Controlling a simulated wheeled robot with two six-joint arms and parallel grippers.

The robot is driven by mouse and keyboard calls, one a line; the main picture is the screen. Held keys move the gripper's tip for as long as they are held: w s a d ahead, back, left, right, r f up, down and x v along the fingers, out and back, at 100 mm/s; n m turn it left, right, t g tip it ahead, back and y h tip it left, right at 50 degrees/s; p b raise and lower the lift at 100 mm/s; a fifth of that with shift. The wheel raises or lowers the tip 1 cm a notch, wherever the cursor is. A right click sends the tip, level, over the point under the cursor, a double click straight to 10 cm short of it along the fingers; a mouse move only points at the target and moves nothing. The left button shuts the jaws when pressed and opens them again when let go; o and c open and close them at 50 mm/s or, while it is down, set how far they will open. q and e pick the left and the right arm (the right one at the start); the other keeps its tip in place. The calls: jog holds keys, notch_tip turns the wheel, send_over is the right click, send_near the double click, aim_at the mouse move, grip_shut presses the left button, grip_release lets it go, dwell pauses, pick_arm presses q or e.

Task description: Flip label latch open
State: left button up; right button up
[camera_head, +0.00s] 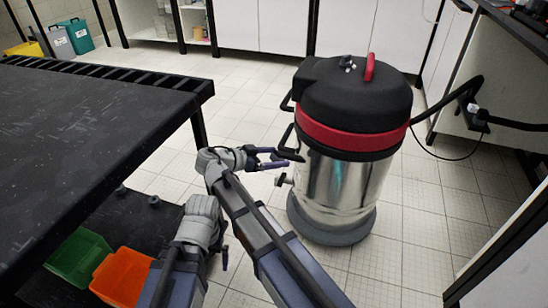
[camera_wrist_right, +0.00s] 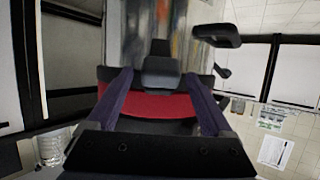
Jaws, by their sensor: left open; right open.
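The steel drum vacuum (camera_head: 338,185) stands on the floor right of centre, with a black lid (camera_head: 350,95) and a red band (camera_head: 345,135). A black latch (camera_head: 290,143) juts from its left side. My right gripper (camera_head: 276,158) is open beside this latch. In the right wrist view, a dark latch block (camera_wrist_right: 160,70) shows between the spread fingers of the right gripper (camera_wrist_right: 158,82), with the red band (camera_wrist_right: 150,106) behind; I cannot tell if they touch. My left gripper (camera_head: 225,257) is open, lower left, away from the vacuum.
A black table (camera_head: 90,130) fills the left. Green (camera_head: 78,256) and orange (camera_head: 122,275) bins sit low beneath it. A black hose (camera_head: 450,98) runs right from the vacuum. White cabinets (camera_head: 260,25) line the back; tiled floor around the vacuum is clear.

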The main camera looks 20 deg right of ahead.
notch_tip(320, 180, up, 10)
jog(key=p, duration=0.9)
jog(key=shift+f, duration=0.25)
jog(key=shift+f, duration=0.15)
notch_tip(320, 180, down, 10)
jog(key=b, duration=1)
jog(key=shift+r, duration=0.2)
